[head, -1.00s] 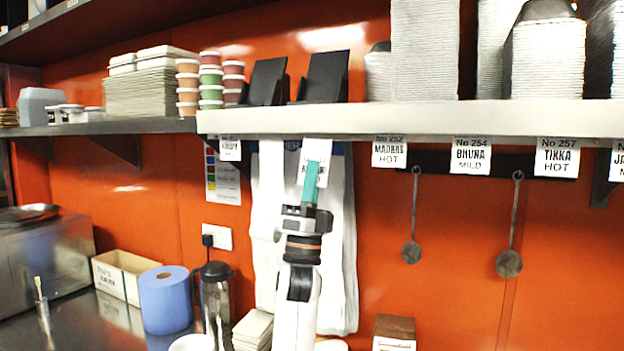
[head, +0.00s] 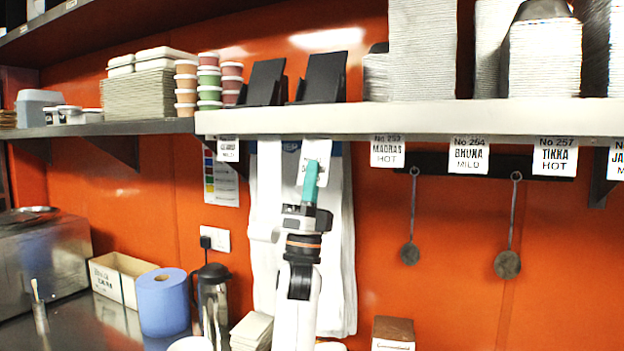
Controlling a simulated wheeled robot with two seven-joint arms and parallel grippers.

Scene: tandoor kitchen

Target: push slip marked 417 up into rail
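A white slip (head: 321,150) hangs at the front edge of the right shelf, its upper end at about the height of the rail (head: 270,137). Its number cannot be read, and my gripper covers part of its face. My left gripper (head: 311,172) reaches up from below, with its teal fingertip in front of the slip, overlapping it in the view. Whether it touches or grips the slip cannot be told, since the fingers appear as one narrow shape. My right gripper is out of view.
Slips marked 253 (head: 387,152), 254 (head: 468,155) and 257 (head: 555,156) hang along the same edge. White bags (head: 342,240) hang behind my arm. Two ladles (head: 508,264) hang at right. A flask (head: 213,300) stands below left.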

